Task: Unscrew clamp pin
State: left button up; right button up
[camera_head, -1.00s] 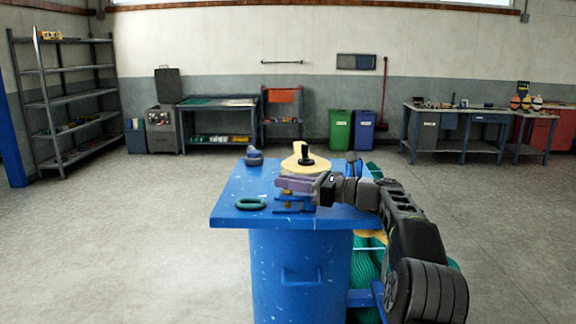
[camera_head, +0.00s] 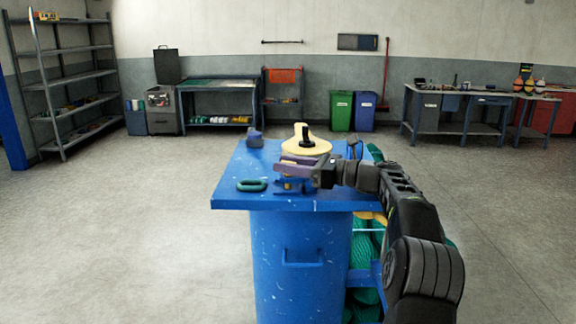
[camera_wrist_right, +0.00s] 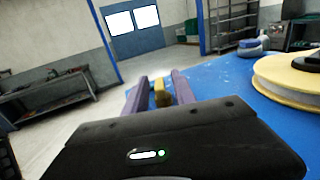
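A brass-coloured clamp pin (camera_wrist_right: 161,94) stands between the purple fingers of my right gripper (camera_wrist_right: 160,88) in the wrist view. Narrow gaps seem to show beside the pin, so the gripper looks open around it. In the head view, my right gripper (camera_head: 297,165) reaches over the front of the blue table top (camera_head: 228,190) from the right. A blue clamp (camera_head: 296,187) sits under it at the table's front edge, mostly hidden by the fingers. My left gripper is not in view.
A cream spool (camera_head: 300,140) with a black handle stands just behind the clamp, close to my gripper. A green ring (camera_head: 252,185) lies at the front left, and a blue-grey object (camera_head: 255,139) stands at the back left. Green netting (camera_head: 364,245) hangs on the right below the table top.

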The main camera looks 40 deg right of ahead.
jog(key=shift+r, duration=0.1)
notch_tip(320, 180, up, 10)
jog(key=shift+f+p, duration=0.1)
jog(key=shift+p, duration=0.85)
